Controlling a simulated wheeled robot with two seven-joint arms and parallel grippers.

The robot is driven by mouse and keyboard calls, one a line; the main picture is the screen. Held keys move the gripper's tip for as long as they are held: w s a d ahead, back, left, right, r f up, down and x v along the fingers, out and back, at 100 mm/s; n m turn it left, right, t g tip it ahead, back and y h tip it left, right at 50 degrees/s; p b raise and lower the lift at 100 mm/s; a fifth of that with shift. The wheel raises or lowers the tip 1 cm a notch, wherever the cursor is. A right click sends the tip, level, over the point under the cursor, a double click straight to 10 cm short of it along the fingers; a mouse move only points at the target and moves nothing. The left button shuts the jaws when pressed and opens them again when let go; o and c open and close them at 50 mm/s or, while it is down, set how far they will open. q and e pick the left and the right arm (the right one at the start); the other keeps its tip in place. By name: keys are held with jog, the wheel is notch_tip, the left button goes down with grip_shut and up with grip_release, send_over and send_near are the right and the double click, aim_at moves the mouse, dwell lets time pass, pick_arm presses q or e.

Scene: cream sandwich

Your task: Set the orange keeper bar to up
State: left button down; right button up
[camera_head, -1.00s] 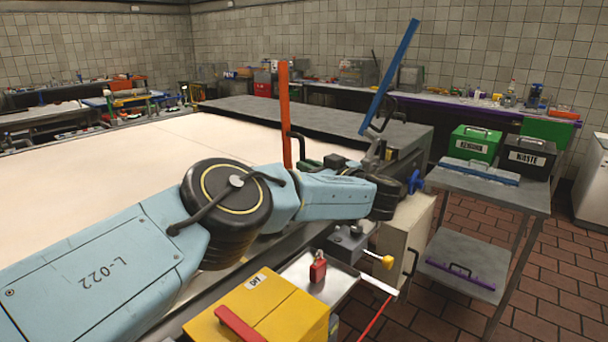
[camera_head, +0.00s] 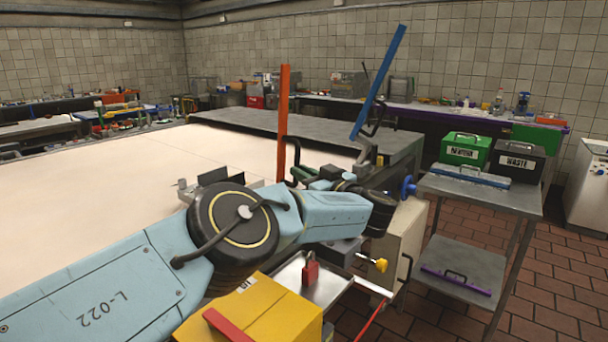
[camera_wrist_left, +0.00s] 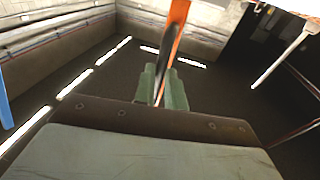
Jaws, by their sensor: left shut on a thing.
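The orange keeper bar (camera_head: 282,125) stands nearly upright at the far right edge of the pale table in the head view. My left gripper (camera_head: 303,173) is beside its lower part, partly hidden by my own arm. The bar's lower end and pivot are hidden. My right gripper is not in view.
A blue bar (camera_head: 378,82) leans right beside the orange one. In front are a yellow box (camera_head: 255,310), a tray with a red padlock (camera_head: 311,272) and a yellow knob (camera_head: 381,265). A cart (camera_head: 480,190) carries green and black boxes at right.

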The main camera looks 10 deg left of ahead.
pick_arm(q)
jog(key=shift+f, duration=0.2)
jog(key=c, duration=1.5)
grip_release()
jog(key=shift+o, duration=0.2)
jog(key=shift+r, duration=0.1)
jog(key=shift+d, duration=0.1)
